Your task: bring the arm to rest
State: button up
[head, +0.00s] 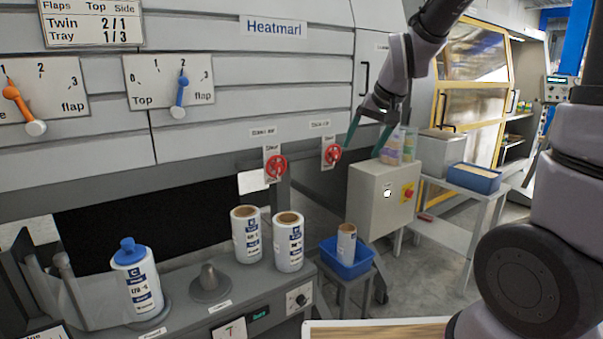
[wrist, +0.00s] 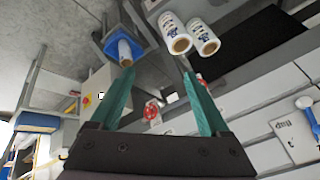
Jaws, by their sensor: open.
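My gripper (head: 367,139) is raised in front of the grey case packer (head: 240,90), near the right red valve handle (head: 332,154). Its two green fingers are spread apart with nothing between them. In the wrist view my gripper (wrist: 160,85) also shows open and empty. The fingers appear clear of the rolls and the blue bin in that view. My arm reaches in from the upper right of the head view.
White rolls (head: 245,235) stand on the grey ledge, one with a blue knob (head: 127,245). A blue bin (head: 347,262) holding a roll stands right of the ledge. A grey box (head: 380,200) with a red button and a table with a blue tray (head: 473,179) are further right.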

jog(key=s+d+r+m+t, duration=0.1)
jog(key=s+d+r, duration=0.4)
jog(key=s, duration=0.3)
jog(key=s+d+r+m+t, duration=0.1)
jog(key=s+d+r, duration=0.3)
jog(key=s, duration=0.5)
jog(key=shift+s+d+r+m+h, duration=0.3)
jog(key=shift+d+r+h, duration=0.1)
jog(key=shift+r, duration=0.2)
